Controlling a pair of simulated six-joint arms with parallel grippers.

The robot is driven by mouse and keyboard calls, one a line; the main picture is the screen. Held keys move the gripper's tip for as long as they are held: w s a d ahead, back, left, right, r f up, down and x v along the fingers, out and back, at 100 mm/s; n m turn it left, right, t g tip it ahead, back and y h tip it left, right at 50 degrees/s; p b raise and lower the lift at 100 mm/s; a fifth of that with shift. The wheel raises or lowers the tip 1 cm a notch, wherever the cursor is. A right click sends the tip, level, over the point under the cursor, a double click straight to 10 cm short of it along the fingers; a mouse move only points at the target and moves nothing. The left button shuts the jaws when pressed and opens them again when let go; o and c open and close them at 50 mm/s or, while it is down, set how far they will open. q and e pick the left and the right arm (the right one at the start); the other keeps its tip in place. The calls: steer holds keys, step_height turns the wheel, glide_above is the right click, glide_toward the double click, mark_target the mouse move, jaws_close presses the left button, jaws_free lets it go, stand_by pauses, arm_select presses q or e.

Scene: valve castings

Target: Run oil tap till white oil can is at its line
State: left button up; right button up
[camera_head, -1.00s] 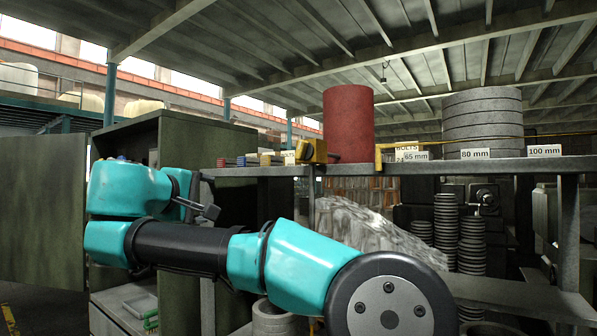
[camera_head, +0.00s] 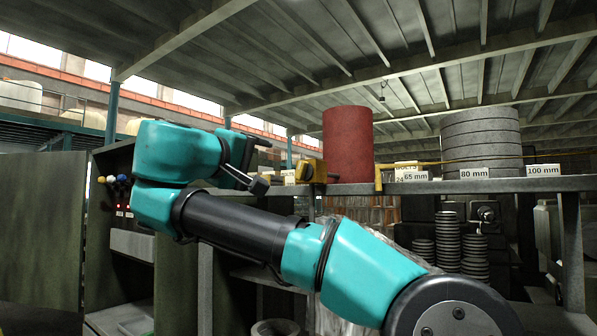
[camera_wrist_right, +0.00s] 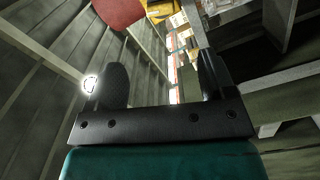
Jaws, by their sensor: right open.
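My right gripper (camera_head: 262,164) is open and empty in the head view, at the height of the grey shelf. It also shows in the right wrist view (camera_wrist_right: 162,72), with its two dark fingers apart and nothing between them. A white knob (camera_head: 101,179), a blue knob (camera_head: 112,180) and a yellow knob (camera_head: 124,180) stick out in the dark green cabinet, left of my right arm. I cannot tell whether one of them is the oil tap. I cannot make out a white oil can in either view. My left gripper is not in view.
The shelf (camera_head: 470,186) bears a red cylinder (camera_head: 348,145), a stack of grey rings (camera_head: 481,138), size labels and a yellow tool (camera_head: 312,172) close right of my gripper. The cabinet door (camera_head: 40,225) stands open at left. Dark ring stacks (camera_head: 447,238) stand below the shelf.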

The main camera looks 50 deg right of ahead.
mark_target(298, 170)
steer(key=d, duration=0.5)
steer(key=w+d, duration=0.1)
steer(key=d, duration=0.3)
steer(key=w+d, duration=0.1)
steer(key=d, duration=0.4)
steer(key=shift+w+d, duration=0.15)
steer(key=shift+d, duration=0.15)
steer(key=shift+c, duration=0.4)
steer(key=c, duration=0.9)
steer(key=shift+o, duration=0.2)
steer(key=shift+n, duration=2)
